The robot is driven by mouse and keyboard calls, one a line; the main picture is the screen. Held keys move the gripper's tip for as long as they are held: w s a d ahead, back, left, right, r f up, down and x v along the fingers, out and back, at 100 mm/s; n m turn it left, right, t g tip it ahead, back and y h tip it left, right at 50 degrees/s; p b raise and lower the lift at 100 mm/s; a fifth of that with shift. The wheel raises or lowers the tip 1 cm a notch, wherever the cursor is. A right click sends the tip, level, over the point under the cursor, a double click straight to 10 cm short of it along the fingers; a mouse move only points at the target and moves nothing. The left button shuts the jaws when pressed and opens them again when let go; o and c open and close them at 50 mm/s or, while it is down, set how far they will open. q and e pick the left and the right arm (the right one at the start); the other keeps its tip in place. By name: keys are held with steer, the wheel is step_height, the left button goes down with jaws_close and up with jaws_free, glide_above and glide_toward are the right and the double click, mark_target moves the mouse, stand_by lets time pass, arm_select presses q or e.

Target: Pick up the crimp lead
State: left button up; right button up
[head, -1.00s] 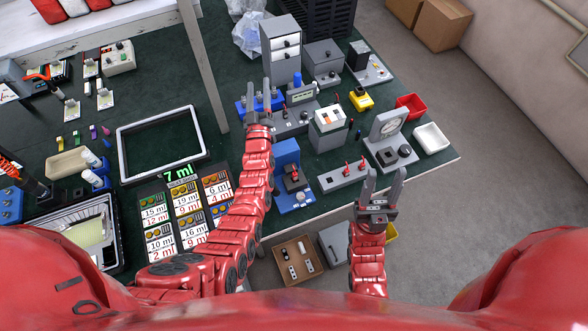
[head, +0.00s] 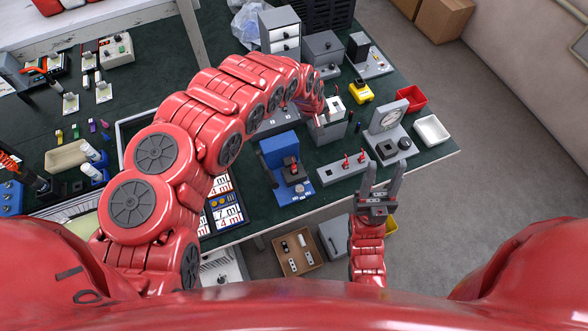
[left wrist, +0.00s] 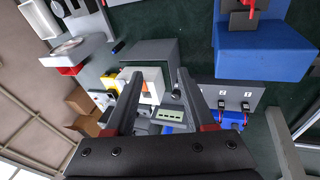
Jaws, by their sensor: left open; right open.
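I cannot single out the crimp lead for certain. In the left wrist view, short red leads (left wrist: 243,120) hang from black plugs on a grey panel (left wrist: 229,97) marked 1 and 2, to the right of the fingers. My left gripper (left wrist: 160,74) is open and empty, its fingers pointing at a grey box with a white top (left wrist: 151,84) that has orange on it. In the head view this grey box (head: 330,128) stands at the end of my left arm, which hides the left fingers. My right gripper (head: 384,168) is open and empty near the bench's front edge.
A blue device (head: 285,160), a grey strip with red levers (head: 343,171) and a dial gauge (head: 389,118) stand nearby on the green bench (head: 440,154). A yellow device (head: 361,92), red bin (head: 411,98) and white bin (head: 432,130) lie to the right.

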arm_select(q)
steer(key=s+a+r+g+y, duration=0.2)
steer(key=s+a+r+g, duration=0.1)
steer(key=s+a, duration=0.45)
steer(key=b, duration=1)
glide_above(294, 166)
steer(key=shift+n+y, duration=0.3)
steer(key=shift+n, duration=0.1)
steer(key=f, duration=1)
steer(key=shift+d, duration=0.25)
steer(key=shift+f+p, duration=0.2)
steer(key=shift+p, duration=0.25)
steer(key=shift+w+f, duration=0.1)
steer(key=shift+f, duration=0.55)
steer(key=shift+a+f+p, duration=0.1)
steer(key=shift+f+p, duration=0.45)
steer(key=shift+p, duration=0.2)
step_height(294, 166, down, 3)
steer(key=shift+a+p, duration=0.1)
steer(key=shift+p, duration=0.55)
steer(key=shift+f, duration=0.6)
